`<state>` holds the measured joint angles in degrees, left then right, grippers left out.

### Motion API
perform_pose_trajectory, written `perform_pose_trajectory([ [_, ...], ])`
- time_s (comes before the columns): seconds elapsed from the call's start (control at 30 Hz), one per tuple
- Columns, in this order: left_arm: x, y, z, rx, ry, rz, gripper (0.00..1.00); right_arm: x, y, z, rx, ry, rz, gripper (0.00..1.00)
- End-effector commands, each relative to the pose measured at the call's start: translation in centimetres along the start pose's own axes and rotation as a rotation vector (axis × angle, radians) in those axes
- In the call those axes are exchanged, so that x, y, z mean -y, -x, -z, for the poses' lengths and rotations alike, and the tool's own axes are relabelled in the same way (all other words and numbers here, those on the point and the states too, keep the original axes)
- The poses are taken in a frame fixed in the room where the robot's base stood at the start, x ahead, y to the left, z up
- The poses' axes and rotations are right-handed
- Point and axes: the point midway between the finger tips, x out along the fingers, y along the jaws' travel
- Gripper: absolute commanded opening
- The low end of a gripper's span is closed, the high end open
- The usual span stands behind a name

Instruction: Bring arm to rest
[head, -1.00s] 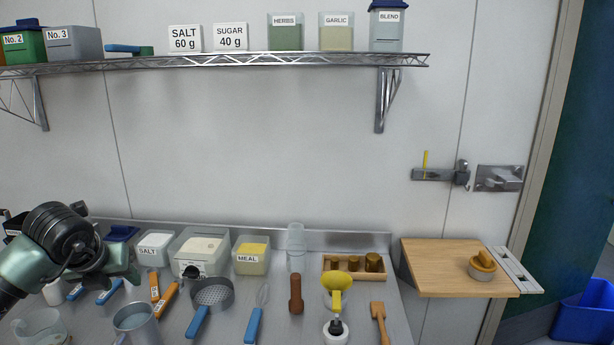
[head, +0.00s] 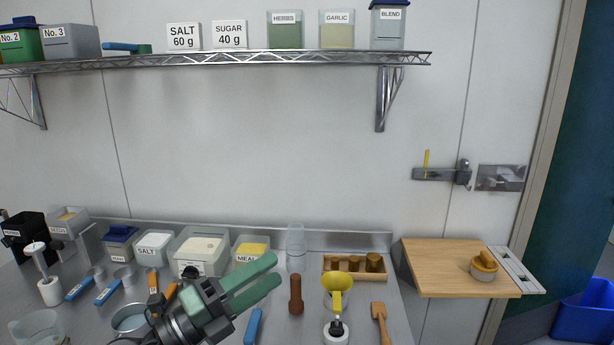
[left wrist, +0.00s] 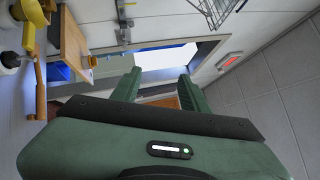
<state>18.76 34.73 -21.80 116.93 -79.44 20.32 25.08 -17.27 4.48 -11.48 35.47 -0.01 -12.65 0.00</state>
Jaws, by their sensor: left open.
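My left gripper (head: 262,284) is in the lower middle of the head view, over the steel counter (head: 388,318). Its two green fingers are apart, with nothing seen between them. It points up and to the right, in front of the MEAL tub (head: 249,249). In the left wrist view the fingers (left wrist: 160,85) are also spread and empty, with the wall and floor beyond. My right gripper is in neither view.
Tubs, scoops and a white press (head: 49,286) crowd the counter's left. A wooden board (head: 440,262) juts out at right. The wire shelf (head: 230,61) runs above.

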Motion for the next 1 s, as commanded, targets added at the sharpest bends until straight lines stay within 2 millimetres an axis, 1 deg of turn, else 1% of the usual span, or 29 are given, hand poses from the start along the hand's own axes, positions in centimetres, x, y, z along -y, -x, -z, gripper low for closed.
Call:
perform_pose_trajectory([
  [0.03,0.9,0.7,-0.6,0.101,0.110,0.083,0.45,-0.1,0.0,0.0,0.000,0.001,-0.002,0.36],
  [0.07,1.3,1.3,-1.3,0.167,0.170,0.126,0.45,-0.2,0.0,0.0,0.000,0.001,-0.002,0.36],
  [0.1,1.5,2.3,-2.4,0.260,0.256,0.174,0.45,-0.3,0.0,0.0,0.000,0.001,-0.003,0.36],
  [0.17,1.0,4.3,-4.1,0.410,0.386,0.224,0.45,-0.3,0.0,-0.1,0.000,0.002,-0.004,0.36],
  [0.2,0.1,5.9,-5.2,0.514,0.472,0.244,0.45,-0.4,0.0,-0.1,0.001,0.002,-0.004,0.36],
  [0.27,-1.9,8.6,-6.4,0.674,0.604,0.250,0.45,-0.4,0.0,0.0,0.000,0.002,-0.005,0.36],
  [0.3,-3.8,10.6,-6.8,0.783,0.692,0.240,0.45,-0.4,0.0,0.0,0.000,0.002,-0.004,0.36],
  [0.37,-7.0,13.8,-6.8,0.945,0.825,0.202,0.45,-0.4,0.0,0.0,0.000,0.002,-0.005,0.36],
  [0.4,-9.2,15.9,-6.3,1.047,0.909,0.166,0.45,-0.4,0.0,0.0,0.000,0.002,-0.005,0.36],
  [0.47,-12.4,18.8,-4.8,1.184,1.026,0.095,0.45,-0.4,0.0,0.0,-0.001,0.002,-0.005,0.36],
  [0.5,-14.4,20.8,-3.5,1.269,1.098,0.039,0.45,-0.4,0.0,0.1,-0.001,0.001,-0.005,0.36],
  [0.57,-17.1,23.4,-0.9,1.380,1.200,-0.055,0.45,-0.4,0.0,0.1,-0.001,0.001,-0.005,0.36],
  [0.6,-18.5,24.9,0.9,1.445,1.263,-0.119,0.45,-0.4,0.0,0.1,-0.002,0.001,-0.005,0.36],
  [0.67,-20.2,26.9,3.8,1.525,1.344,-0.216,0.45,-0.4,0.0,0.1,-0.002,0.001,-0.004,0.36],
  [0.7,-21.1,28.0,5.6,1.567,1.392,-0.279,0.45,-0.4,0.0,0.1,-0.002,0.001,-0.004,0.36],
  [0.83,-22.7,30.8,10.9,1.665,1.514,-0.459,0.45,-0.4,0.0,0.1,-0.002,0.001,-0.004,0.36],
  [1.0,-23.2,33.4,17.0,1.738,1.640,-0.674,0.45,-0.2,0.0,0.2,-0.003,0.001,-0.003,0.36],
])
